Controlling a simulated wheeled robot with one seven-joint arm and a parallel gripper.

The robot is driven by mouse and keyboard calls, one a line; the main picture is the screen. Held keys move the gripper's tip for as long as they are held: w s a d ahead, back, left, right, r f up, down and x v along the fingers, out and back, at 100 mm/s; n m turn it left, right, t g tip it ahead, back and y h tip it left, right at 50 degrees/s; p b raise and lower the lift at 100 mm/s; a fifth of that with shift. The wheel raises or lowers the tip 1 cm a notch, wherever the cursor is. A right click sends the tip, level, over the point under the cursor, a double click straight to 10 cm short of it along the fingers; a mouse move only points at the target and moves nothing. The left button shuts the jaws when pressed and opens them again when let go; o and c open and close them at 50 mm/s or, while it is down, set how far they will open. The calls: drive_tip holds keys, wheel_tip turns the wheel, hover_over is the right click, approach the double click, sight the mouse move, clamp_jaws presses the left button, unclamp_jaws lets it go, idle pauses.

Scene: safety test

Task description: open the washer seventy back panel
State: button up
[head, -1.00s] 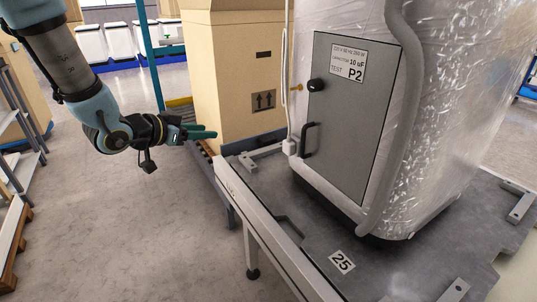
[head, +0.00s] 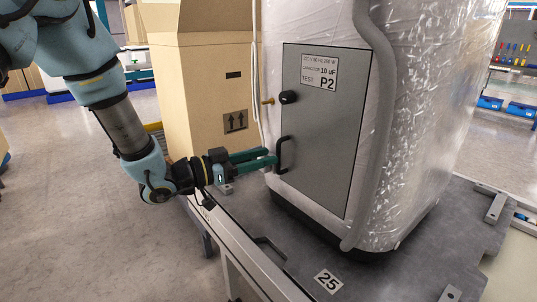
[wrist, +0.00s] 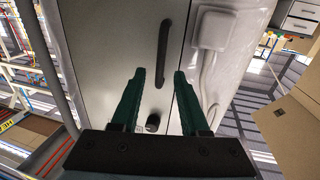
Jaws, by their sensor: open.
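The grey back panel (head: 325,140) of the wrapped washer is shut, with a label marked P2 (head: 320,72), a black knob (head: 288,97) and a black bar handle (head: 281,156) along its left edge. My gripper (head: 273,157) is open, its green fingers pointing right at the handle, with the tips very close to it. In the wrist view, the handle (wrist: 165,45) runs up from between the two fingertips (wrist: 160,75). The knob (wrist: 153,122) shows between the fingers on the panel (wrist: 110,40). I cannot tell whether the fingers touch the handle.
The washer (head: 420,120) stands on a grey platform (head: 400,275) marked 25, with metal brackets. A tall cardboard box (head: 195,90) stands behind my arm. A grey hose (head: 378,130) runs down the washer right of the panel. A white cable box (wrist: 213,30) sits beside the handle.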

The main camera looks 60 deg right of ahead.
drive_tip(key=shift+x, duration=1.1)
clamp_jaws()
idle(0.7)
